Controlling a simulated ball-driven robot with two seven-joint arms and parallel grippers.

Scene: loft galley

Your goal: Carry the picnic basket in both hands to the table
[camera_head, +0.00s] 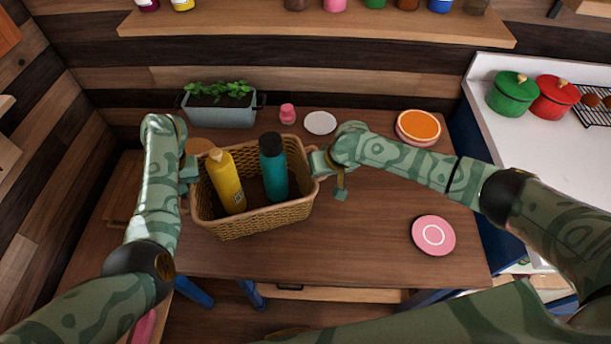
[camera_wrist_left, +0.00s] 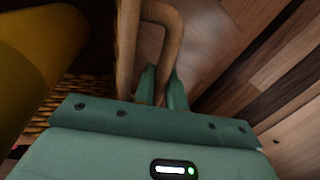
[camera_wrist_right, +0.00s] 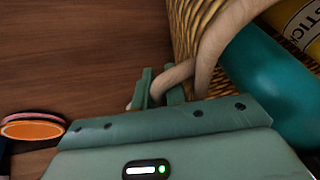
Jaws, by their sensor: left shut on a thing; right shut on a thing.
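The wicker picnic basket (camera_head: 255,219) is at the table (camera_head: 370,235), over its wooden top on the left part. I cannot tell whether its base touches the top. It holds a yellow bottle (camera_head: 227,184) and a teal bottle (camera_head: 273,168). My left gripper (camera_head: 190,170) is at the basket's left end; in the left wrist view its fingers (camera_wrist_left: 162,88) are shut on a pale handle (camera_wrist_left: 170,40). My right gripper (camera_head: 322,163) is at the right end; in the right wrist view its fingers (camera_wrist_right: 160,90) are shut on the other handle (camera_wrist_right: 205,55).
A grey planter (camera_head: 220,110), a pink jar (camera_head: 287,113), a white plate (camera_head: 320,122) and an orange-topped stack (camera_head: 418,127) stand along the back. A pink plate (camera_head: 433,235) lies at front right. The table's middle right is clear. A counter with pots (camera_head: 512,95) stands right.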

